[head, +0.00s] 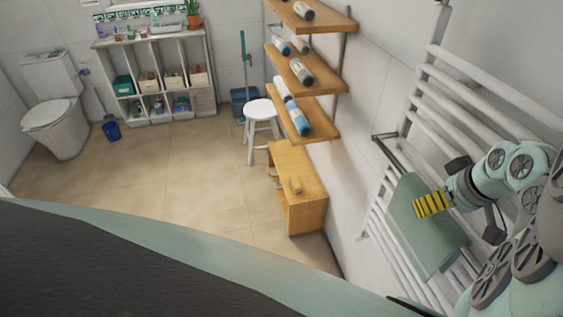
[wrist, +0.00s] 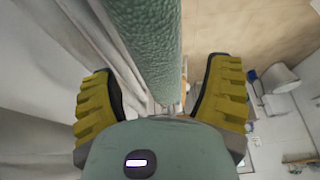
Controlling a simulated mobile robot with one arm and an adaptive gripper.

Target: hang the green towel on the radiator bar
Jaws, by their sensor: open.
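The green towel (head: 411,228) hangs on the white radiator (head: 432,95) at the right of the head view, draped down in front of its lower bars. A dark bar (head: 385,145) sticks out just above and left of the towel. My gripper (head: 430,205) is at the towel's front face in the head view, with its yellow fingers apart. In the wrist view, my gripper (wrist: 165,95) is open, and the rolled or folded green towel (wrist: 150,45) runs lengthwise between the fingers without either finger visibly pressing it. The towel's back side is hidden.
Wooden wall shelves (head: 310,85) with several bottles stand left of the radiator, above a low wooden bench (head: 300,190). A white stool (head: 260,110), a white shelf unit (head: 155,70) and a toilet (head: 55,115) are farther back. The tiled floor (head: 180,185) between is clear.

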